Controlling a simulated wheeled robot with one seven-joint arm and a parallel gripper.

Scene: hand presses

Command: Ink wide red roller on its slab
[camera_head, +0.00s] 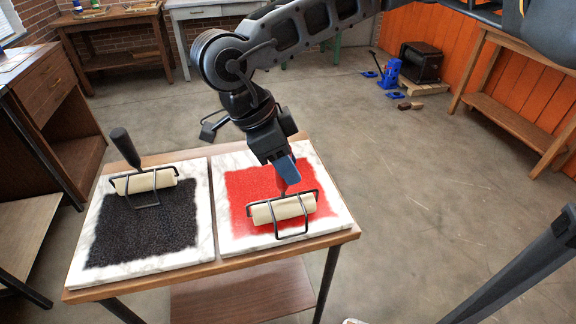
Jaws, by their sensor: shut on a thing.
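The wide red roller (283,209) has a cream cylinder in a black wire frame. It sits over the red ink patch on the right marble slab (328,218). Its cylinder looks cream, with no clear red on the side I see. My gripper (284,172) is shut on the roller's handle, just above and behind the cylinder. The fingers hide most of the handle; a red bit shows below them. I cannot tell whether the cylinder touches the ink.
A second cream roller (145,181) with a black handle rests on the left slab (90,262), at the back of its black ink patch. Both slabs lie on a small wooden table (235,262). A blue jack (391,72) stands on the floor behind. Floor to the right is clear.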

